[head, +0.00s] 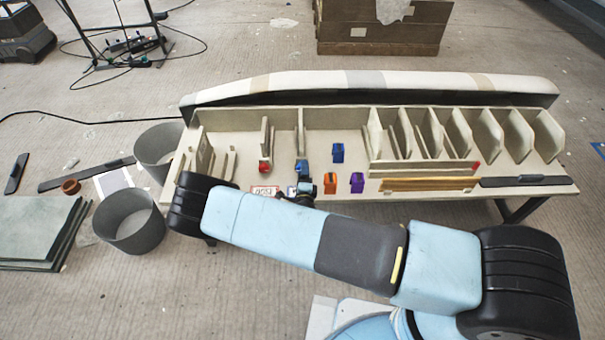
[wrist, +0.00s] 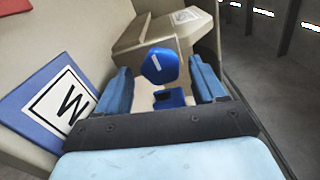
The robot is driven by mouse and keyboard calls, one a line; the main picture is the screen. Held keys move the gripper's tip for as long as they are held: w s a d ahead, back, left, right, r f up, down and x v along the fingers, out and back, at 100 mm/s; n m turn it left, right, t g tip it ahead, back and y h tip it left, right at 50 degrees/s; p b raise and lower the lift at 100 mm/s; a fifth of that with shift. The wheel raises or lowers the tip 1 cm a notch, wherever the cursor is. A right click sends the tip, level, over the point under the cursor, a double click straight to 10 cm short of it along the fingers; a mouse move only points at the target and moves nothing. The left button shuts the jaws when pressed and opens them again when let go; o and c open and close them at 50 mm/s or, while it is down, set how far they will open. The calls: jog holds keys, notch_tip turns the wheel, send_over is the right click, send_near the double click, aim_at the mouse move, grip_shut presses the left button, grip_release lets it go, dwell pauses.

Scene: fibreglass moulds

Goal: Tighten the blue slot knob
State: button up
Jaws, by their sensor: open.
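The blue slot knob (wrist: 160,66) shows in the wrist view as a blue many-sided face with a pale slot line. It is in front of a beige block (wrist: 150,35). My gripper (wrist: 162,78) is open, with a blue finger on each side of the knob in the picture. I cannot tell whether either finger touches it. A smaller blue part (wrist: 168,98) shows below the knob. In the head view my gripper (head: 304,187) is low at the front of the beige mould, near a blue piece (head: 301,168); I cannot tell if that piece is the knob.
A card marked W (wrist: 67,102) is at left in the wrist view. In the head view, a red knob (head: 265,167), orange block (head: 330,183), purple block (head: 357,182) and another blue block (head: 338,152) are nearby. Upright ribs (head: 460,130) fill the mould's right side.

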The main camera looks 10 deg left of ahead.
jog(key=v, duration=1.3)
jog(key=shift+s, duration=0.3)
jog(key=shift+f, duration=0.1)
jog(key=w+a+n, duration=0.1)
jog(key=w+n, duration=0.3)
jog(key=n, duration=0.3)
jog(key=w+a+n, duration=0.1)
jog(key=w+n, duration=0.4)
jog(key=n, duration=0.1)
jog(key=w+a+n, duration=0.2)
jog(key=w+n, duration=0.2)
jog(key=n, duration=0.3)
jog(key=shift+w+r+n, duration=0.15)
jog(key=shift+r+n, duration=0.15)
jog(key=shift+r, duration=0.05)
jog(key=c, duration=1)
jog(key=shift+a, duration=0.3)
jog(key=shift+c, duration=0.3)
jog(key=shift+d, duration=0.25)
